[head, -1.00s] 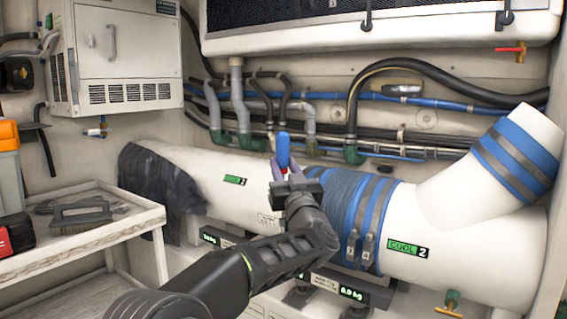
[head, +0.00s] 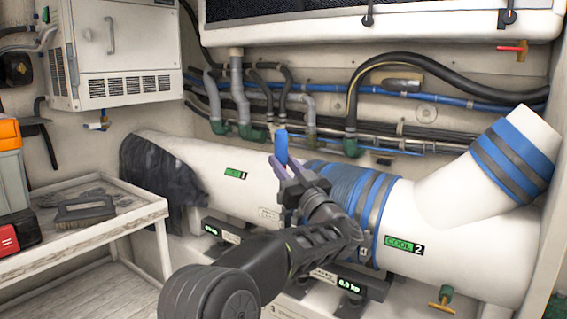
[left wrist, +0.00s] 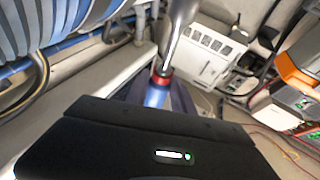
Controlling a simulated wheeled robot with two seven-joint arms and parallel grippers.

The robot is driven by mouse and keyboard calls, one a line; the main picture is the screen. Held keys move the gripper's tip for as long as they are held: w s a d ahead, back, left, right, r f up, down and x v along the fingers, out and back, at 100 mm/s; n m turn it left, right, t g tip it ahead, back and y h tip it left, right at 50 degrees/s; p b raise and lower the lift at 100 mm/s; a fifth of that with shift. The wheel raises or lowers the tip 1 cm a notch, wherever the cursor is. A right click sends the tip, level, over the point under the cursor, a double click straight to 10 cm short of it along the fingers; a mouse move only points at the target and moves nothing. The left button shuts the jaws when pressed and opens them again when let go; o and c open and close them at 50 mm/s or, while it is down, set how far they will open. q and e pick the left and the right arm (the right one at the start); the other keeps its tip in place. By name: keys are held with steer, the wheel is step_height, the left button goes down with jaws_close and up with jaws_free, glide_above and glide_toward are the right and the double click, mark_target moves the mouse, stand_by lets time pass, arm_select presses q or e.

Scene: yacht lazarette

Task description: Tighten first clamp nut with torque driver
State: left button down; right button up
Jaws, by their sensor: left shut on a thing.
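My left gripper (head: 287,175) is shut on the torque driver, whose blue handle end (head: 281,147) points up in the head view. In the left wrist view the torque driver shows a metal shaft (left wrist: 181,22), a red ring and a blue handle between the fingers. The white duct (head: 445,205) has a blue sleeve (head: 338,185) with grey clamp bands (head: 380,205) around it. My gripper is in front of the sleeve's left end in the picture. My arm covers most of the clamp nuts. My right gripper is not in view.
A bench (head: 125,218) at the left holds a brush (head: 84,210) and an orange-and-grey box (head: 10,175). Hoses and pipes (head: 420,65) run along the wall behind the duct. A white cabinet (head: 115,55) hangs upper left. A brass valve (head: 443,298) sits below the duct.

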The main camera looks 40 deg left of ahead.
arm_select(q)
steer(key=shift+w+f+n+g+y+b, duration=0.15)
steer(key=shift+n+g+y+b, duration=0.4)
steer(key=shift+g+b, duration=0.5)
steer(key=shift+a+n+g+b, duration=0.1)
steer(key=shift+n+g+b, duration=0.35)
steer(key=shift+g+b, duration=0.4)
steer(key=shift+n+g+y+b, duration=0.3)
steer(key=shift+g+b, duration=0.2)
steer(key=shift+b, duration=0.25)
steer(key=shift+n+g+b, duration=0.45)
steer(key=shift+n+g, duration=0.05)
steer(key=shift+g, duration=0.5)
steer(key=shift+s+r+g, duration=0.2)
steer(key=shift+g, duration=0.2)
steer(key=shift+w+d+p, duration=0.3)
steer(key=shift+d+p, duration=0.05)
steer(key=shift+p, duration=0.2)
steer(key=shift+d, duration=0.1)
